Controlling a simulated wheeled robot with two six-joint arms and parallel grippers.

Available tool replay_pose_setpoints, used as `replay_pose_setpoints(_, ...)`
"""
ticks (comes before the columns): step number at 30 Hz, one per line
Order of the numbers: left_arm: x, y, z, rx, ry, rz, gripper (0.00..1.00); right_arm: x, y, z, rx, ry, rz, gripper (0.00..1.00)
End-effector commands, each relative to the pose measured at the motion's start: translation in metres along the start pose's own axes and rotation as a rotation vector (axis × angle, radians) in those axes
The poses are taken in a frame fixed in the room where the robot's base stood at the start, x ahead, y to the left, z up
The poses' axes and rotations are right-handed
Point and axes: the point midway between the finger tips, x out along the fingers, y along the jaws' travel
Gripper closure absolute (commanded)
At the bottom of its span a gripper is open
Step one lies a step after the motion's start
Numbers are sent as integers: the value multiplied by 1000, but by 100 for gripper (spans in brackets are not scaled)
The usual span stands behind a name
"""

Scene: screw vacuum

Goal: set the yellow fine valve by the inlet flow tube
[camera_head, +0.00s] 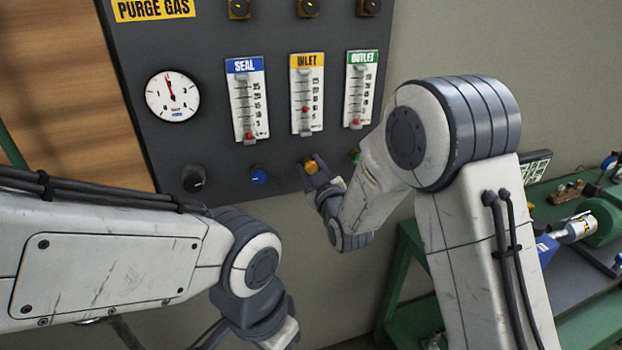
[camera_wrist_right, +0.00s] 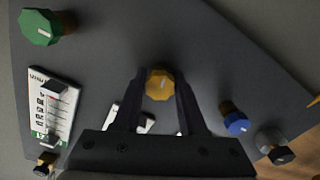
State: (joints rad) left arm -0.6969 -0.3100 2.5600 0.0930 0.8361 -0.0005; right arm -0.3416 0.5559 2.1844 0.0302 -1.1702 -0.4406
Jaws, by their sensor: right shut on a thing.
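The yellow fine valve (camera_head: 311,166) is a small knob on the dark panel, below the inlet flow tube (camera_head: 306,95). The tube has a yellow INLET label, and its red float sits around mid-scale, a little below the middle. My right gripper (camera_head: 317,173) is at the yellow valve, shut on it. In the right wrist view the faceted knob (camera_wrist_right: 159,84) with a pale mark shows between the two fingers (camera_wrist_right: 158,92). My left arm reaches in low at the left; its fingers are not in view.
A blue knob (camera_head: 258,175) and a green knob (camera_head: 355,156) flank the yellow one. The seal tube (camera_head: 246,100) and outlet tube (camera_head: 359,90) have low floats. A round gauge (camera_head: 172,96) and black knob (camera_head: 193,178) are left. A green bench (camera_head: 575,240) stands right.

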Motion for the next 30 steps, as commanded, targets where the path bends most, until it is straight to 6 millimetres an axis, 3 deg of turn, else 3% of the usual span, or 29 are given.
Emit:
replay_pose_setpoints(3,16,-1,1,0,0,0,100,0,-2,3,-94,3,0,100)
replay_pose_setpoints(12,33,-2,2,0,0,0,100,0,-2,1,-266,2,-1,100)
replay_pose_setpoints(30,38,-3,2,0,0,0,100,0,-1,-1,-338,1,-2,100)
